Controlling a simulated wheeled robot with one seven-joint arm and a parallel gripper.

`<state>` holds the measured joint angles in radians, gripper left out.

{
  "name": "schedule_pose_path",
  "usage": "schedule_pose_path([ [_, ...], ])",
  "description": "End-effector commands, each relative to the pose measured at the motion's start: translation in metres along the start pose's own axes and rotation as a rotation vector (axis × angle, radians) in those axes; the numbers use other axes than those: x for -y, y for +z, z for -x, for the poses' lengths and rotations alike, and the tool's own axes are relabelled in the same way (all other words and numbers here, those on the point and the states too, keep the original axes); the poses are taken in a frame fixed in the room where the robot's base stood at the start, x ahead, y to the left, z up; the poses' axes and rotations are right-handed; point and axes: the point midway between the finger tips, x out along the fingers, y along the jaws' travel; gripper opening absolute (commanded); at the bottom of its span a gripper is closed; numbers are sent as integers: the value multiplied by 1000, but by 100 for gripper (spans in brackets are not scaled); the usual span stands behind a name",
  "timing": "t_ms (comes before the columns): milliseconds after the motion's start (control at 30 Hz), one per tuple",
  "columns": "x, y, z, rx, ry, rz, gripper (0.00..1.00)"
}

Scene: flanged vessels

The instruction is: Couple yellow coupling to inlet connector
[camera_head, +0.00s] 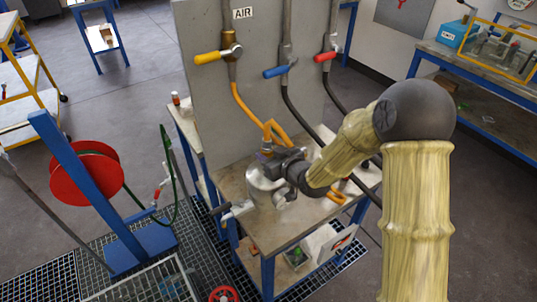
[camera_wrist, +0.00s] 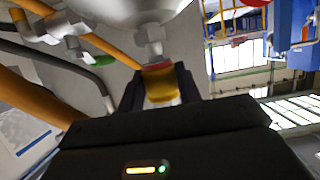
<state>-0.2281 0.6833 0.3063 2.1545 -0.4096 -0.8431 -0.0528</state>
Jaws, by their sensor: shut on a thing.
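My gripper (camera_head: 275,156) is low over the bench, beside the upper part of a silvery metal vessel (camera_head: 262,188). In the wrist view the dark jaws (camera_wrist: 160,88) are shut on the yellow coupling (camera_wrist: 162,90), which has a reddish band at its far end. A metal connector (camera_wrist: 149,42) with a hex nut stands directly beyond the coupling, in line with it. The two look to be touching, but I cannot tell whether they are locked. The yellow hose (camera_head: 243,103) hangs from the yellow-handled valve (camera_head: 212,57) and loops near the gripper. The coupling is hard to make out in the head view.
The bench top (camera_head: 238,178) carries the vessel and stands against a grey panel (camera_head: 210,100). Blue (camera_head: 275,72) and red (camera_head: 325,57) valve handles have dark hoses running down behind my arm. A red hose reel (camera_head: 86,174) stands left. Open floor lies further left.

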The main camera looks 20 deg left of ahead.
Motion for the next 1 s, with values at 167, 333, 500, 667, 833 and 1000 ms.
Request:
schedule_pose_path([
  [167, 0, 5, -2, -2, 0, 0, 0],
  [333, 0, 8, -3, -2, 0, 0, 0],
  [500, 0, 12, -5, -2, 0, 0, 0],
  [667, 0, 16, -6, -1, 0, 0, 0],
  [833, 0, 20, -8, -2, 0, 0, 0],
  [1000, 0, 19, -7, 0, 0, 0, 48],
])
